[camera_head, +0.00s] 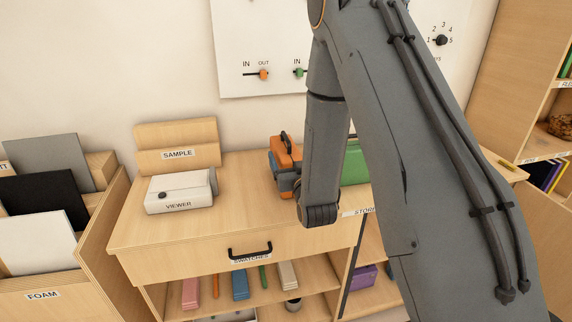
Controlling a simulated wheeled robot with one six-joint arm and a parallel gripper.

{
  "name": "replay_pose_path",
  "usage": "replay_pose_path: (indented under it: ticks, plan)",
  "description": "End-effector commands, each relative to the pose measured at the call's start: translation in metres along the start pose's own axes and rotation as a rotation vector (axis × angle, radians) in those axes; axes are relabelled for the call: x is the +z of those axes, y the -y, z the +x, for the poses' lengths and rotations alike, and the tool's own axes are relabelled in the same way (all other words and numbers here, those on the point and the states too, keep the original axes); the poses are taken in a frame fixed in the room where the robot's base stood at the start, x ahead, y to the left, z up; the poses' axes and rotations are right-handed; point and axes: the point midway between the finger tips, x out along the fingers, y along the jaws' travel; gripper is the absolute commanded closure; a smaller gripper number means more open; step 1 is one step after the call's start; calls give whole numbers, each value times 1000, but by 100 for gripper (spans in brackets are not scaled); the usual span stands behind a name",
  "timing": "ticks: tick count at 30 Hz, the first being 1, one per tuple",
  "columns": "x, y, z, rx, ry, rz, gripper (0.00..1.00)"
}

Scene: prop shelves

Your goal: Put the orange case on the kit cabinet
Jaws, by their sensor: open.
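The orange case (285,150) stands upright on the wooden cabinet top, right of the middle, with a dark handle on top. A blue and grey part shows at its lower front; I cannot tell whether it belongs to the case. My arm's forearm comes down just right of the case and hides what lies directly behind it. The fingers of my gripper do not show. No label reading "kit" is visible, so I cannot tell which piece of furniture is the kit cabinet.
A white viewer box (180,192) and a wooden sample block (178,146) stand left on the top. A green box (355,162) is partly behind my arm. The drawer (235,258) is shut. A foam rack (75,285) stands left, a shelf (510,110) right. The top between viewer and case is clear.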

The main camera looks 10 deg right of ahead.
Motion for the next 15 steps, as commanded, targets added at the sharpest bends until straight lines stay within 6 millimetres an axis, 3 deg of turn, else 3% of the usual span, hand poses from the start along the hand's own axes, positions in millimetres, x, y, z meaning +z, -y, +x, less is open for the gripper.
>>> replay_pose_path:
  ticks: [9, 15]
  plan:
    - [2, 2, 40, 0, 1, 0, 20]
    - [3, 2, 49, 0, 2, 0, 20]
